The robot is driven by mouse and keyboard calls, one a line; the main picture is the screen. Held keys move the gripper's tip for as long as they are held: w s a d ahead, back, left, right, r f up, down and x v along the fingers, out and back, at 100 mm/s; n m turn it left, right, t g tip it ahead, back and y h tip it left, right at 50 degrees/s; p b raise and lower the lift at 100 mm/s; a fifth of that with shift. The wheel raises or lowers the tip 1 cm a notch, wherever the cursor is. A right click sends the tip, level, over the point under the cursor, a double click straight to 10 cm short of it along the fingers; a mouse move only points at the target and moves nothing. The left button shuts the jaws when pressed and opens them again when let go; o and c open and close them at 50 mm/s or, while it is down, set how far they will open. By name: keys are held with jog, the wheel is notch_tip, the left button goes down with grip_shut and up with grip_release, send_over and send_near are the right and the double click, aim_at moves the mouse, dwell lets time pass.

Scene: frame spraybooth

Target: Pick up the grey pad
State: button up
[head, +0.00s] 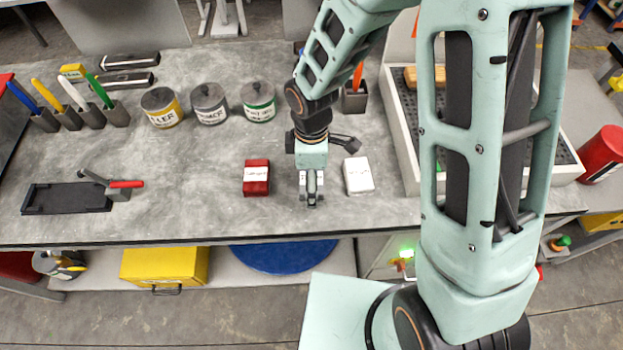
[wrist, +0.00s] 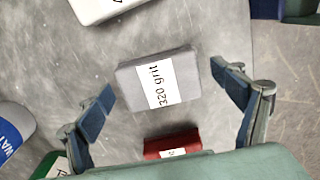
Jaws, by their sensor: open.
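The grey pad (wrist: 135,85) has a white label reading "320 grit". In the wrist view it lies on the grey bench top between my open fingers. My gripper (wrist: 162,83) is above it, with one finger on each side and visible gaps to both; nothing is held. In the head view my gripper (head: 311,198) points down at the bench between a red pad (head: 256,188) and a white pad (head: 358,175). There it hides the grey pad mostly or wholly. The red pad (wrist: 172,141) and the white pad (wrist: 95,10) also show in the wrist view.
Labelled cans (head: 210,104) stand behind on the left. A small dark holder (head: 354,98) stands behind on the right, near a light-walled tray (head: 400,140). A black tray (head: 66,199) lies far left.

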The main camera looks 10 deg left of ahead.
jog(key=c, duration=1.1)
jog(key=shift+r, duration=0.1)
jog(key=shift+c, duration=0.2)
